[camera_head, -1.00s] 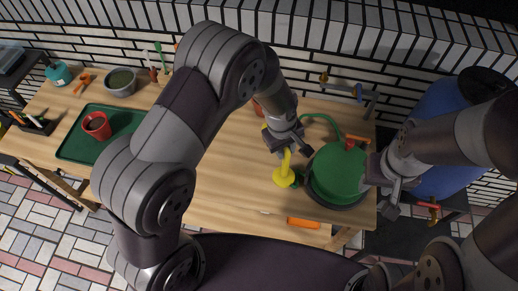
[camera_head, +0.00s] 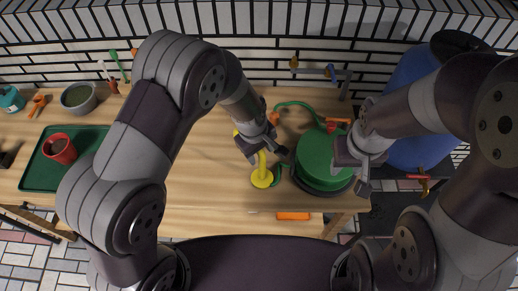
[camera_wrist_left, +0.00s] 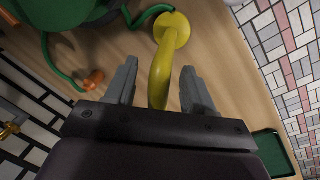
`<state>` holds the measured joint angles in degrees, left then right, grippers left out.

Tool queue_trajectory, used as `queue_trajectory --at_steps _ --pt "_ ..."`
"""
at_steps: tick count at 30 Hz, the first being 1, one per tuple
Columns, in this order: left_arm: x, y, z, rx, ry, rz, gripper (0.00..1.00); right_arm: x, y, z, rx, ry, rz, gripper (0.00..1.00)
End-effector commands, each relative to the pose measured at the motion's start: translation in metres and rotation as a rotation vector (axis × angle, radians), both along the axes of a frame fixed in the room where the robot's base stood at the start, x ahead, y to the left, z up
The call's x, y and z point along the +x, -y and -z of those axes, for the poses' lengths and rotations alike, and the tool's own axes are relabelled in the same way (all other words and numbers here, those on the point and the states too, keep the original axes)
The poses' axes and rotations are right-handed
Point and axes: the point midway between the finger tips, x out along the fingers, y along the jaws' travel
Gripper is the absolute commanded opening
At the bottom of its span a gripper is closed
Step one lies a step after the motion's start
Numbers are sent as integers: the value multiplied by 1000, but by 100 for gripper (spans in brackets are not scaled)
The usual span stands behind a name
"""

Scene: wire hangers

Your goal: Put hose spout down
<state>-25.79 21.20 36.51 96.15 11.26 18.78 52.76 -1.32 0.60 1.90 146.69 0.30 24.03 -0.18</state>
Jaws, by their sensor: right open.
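The yellow hose spout (camera_head: 262,177) has its round head low at the table top, left of the green hose reel (camera_head: 318,158); it looks set on the wood. Its neck rises toward my left gripper (camera_head: 265,150). In the left wrist view the yellow spout (camera_wrist_left: 168,60) runs between the two fingers of my left gripper (camera_wrist_left: 158,88), which stand apart with gaps on both sides of the neck. A green hose (camera_wrist_left: 150,15) joins near the spout's head. My right gripper (camera_head: 362,170) is open at the right side of the reel.
The wooden table (camera_head: 210,190) is clear left of the spout. A green tray (camera_head: 40,175) with a red pot (camera_head: 60,149) lies at the left. A blue barrel (camera_head: 400,130) stands at the right. An orange object (camera_head: 293,216) is at the front edge.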

Motion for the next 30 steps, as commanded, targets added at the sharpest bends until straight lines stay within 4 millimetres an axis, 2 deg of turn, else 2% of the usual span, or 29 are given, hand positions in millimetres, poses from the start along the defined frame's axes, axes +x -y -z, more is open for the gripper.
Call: queue_trajectory --at_steps 6,9,11,18,21,25,30 --pt "0 0 -1 0 0 0 53 0 0 -1 0 0 0 43" --pt "0 0 -9 -2 3 1 53 0 0 -2 0 0 0 43" --pt "0 -1 -20 -2 4 1 53 0 0 -1 0 0 0 43" --pt "-6 -9 -83 -2 5 0 53 0 0 2 0 0 0 43" --pt "-9 -11 -104 -2 4 -1 53 0 0 3 0 0 0 43" --pt "-10 -13 -119 -2 3 0 53 0 0 4 0 0 0 43" --pt "-12 -15 -123 1 0 2 53 0 0 4 0 0 0 43"
